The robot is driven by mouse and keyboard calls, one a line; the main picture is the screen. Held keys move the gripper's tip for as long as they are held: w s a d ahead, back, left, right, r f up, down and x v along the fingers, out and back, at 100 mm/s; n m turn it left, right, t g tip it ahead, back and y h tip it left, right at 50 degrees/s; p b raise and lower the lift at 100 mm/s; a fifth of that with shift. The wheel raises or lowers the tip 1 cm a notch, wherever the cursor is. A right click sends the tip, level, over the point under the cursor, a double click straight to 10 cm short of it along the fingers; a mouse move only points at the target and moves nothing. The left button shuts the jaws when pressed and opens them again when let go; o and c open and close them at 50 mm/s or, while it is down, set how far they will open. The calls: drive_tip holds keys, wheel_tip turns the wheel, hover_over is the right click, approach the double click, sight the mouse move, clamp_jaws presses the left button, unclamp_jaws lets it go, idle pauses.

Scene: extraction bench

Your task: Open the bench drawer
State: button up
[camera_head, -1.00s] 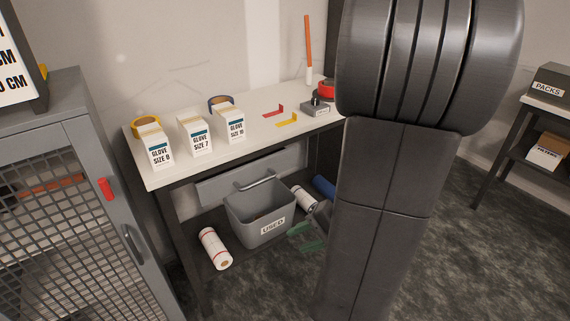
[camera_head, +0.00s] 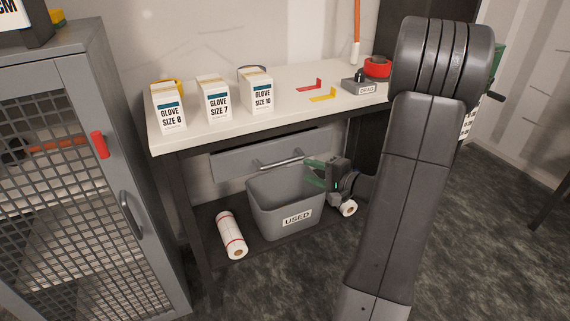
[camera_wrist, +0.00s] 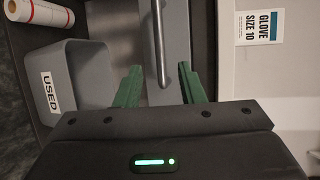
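The bench drawer (camera_head: 235,162) is a grey front under the white benchtop, and it looks shut. Its bar handle (camera_head: 278,162) runs along the front; in the wrist view the handle (camera_wrist: 158,40) stands upright in the picture. My gripper (camera_head: 310,172) has green fingers and is just right of the handle, above the right side of the grey bin. In the wrist view my gripper (camera_wrist: 160,68) is open, with the near end of the handle showing between its two fingers. The fingers are not closed on it, and I cannot tell whether they touch it.
The grey USED bin (camera_head: 265,215) stands on the lower shelf below the drawer. A paper roll (camera_head: 231,236) lies left of it. Glove boxes (camera_head: 216,103) and a small grey block (camera_head: 360,86) stand on the benchtop (camera_head: 290,108). A mesh cabinet (camera_head: 165,225) is close at left.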

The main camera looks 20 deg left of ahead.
sight(287, 163)
drive_tip(key=x, duration=1)
drive_tip(key=shift+a+f, duration=0.15)
drive_tip(key=shift+a, duration=0.15)
clamp_jaws()
